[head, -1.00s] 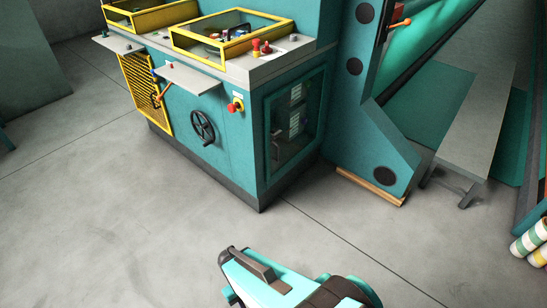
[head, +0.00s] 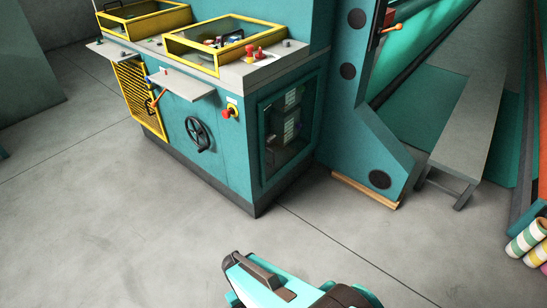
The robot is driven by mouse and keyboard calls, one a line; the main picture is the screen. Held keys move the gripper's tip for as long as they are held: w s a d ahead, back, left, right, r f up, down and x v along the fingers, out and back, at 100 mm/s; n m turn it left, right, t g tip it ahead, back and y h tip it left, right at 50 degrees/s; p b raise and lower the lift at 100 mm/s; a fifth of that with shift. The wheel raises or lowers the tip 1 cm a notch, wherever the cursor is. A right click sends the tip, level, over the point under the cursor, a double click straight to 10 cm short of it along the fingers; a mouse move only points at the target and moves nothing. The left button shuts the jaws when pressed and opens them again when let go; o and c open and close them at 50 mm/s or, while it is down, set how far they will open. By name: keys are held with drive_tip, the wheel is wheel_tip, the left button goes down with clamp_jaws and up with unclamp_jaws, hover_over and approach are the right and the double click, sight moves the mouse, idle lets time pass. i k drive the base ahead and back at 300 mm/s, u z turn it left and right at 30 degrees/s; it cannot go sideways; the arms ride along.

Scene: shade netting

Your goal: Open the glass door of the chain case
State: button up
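The chain case appears to be the teal cabinet end of the machine, with a glass door (head: 288,128) in a dark teal frame on its right-hand face. The door looks shut. Several pale parts show dimly behind the glass. A dark upright strip, perhaps a handle, shows near the door's left edge, but it is too small to tell. Part of my teal and black arm shows at the bottom middle, in front of the machine and well apart from the door. The fingers of my gripper cannot be made out.
The machine's front has a handwheel (head: 198,134), a red knob (head: 228,114), a yellow grille (head: 137,97) and a jutting shelf (head: 182,83). A teal upright (head: 352,130) stands right of the door. A grey bench (head: 468,125) and striped rolls (head: 528,240) are further right. The floor ahead is clear.

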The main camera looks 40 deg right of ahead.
sight(317, 72)
drive_tip(key=z, duration=0.05)
drive_tip(key=i, duration=0.9)
drive_tip(key=u, duration=0.05)
